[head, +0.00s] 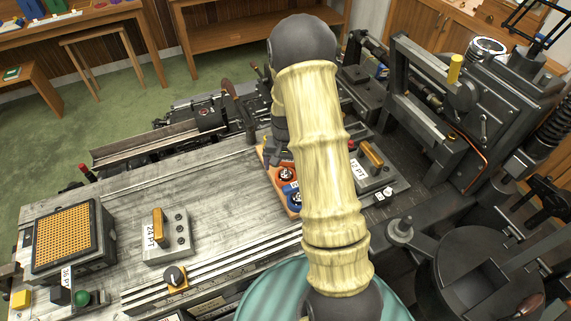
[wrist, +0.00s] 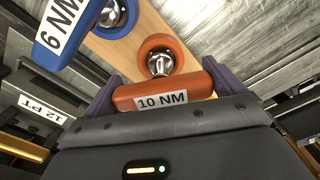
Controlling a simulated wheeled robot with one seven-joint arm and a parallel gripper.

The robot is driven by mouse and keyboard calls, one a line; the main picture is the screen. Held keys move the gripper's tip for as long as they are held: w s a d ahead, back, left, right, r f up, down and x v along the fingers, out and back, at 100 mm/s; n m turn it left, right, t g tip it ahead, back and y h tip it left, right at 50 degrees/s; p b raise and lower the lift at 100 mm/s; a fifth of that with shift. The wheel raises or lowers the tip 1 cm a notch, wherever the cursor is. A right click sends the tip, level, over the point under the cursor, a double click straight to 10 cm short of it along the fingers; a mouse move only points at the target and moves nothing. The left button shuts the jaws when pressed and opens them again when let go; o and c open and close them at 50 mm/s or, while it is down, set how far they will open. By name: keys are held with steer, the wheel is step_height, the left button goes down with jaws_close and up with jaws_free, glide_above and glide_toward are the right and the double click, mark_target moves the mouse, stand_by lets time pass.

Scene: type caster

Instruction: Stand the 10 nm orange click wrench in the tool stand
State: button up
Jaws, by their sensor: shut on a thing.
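The orange wrench labelled 10 NM (wrist: 180,89) lies crosswise between the two fingers of my gripper (wrist: 160,92), which is shut on its handle. Just beyond the handle is an orange ring with a metal piece (wrist: 158,60), over a light wooden board (wrist: 120,52). I cannot tell whether ring and board touch. A blue wrench labelled 6 NM (wrist: 66,24) is beside it at the upper left. In the head view my gripper (head: 272,152) is largely hidden behind my arm. The orange ring (head: 286,173) and blue ring (head: 291,197) show there. I cannot make out the tool stand for certain.
A block labelled 12 PT (head: 370,165) is close to the right of the board. A block labelled 24 PT (head: 166,236) and a box with an orange grid top (head: 72,240) stand on the left. Machinery (head: 460,100) crowds the right. The grey bench middle is clear.

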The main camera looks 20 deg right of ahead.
stand_by(0.3)
steer(key=o, duration=1)
steer(key=shift+f, duration=0.1)
steer(key=shift+o, duration=0.2)
step_height(320, 180, up, 17)
steer(key=b, duration=0.3)
steer(key=shift+r, duration=0.2)
steer(key=s+a+f+n+t, duration=0.1)
steer(key=s+a+f+n, duration=0.1)
steer(key=s+a, duration=0.3)
steer(key=s+a+f+n+t, duration=0.1)
steer(key=s+a+n, duration=0.3)
steer(key=s, duration=0.7)
steer(key=shift+a+f+t, duration=0.3)
steer(key=shift+a+f, duration=0.1)
steer(key=shift+a, duration=0.15)
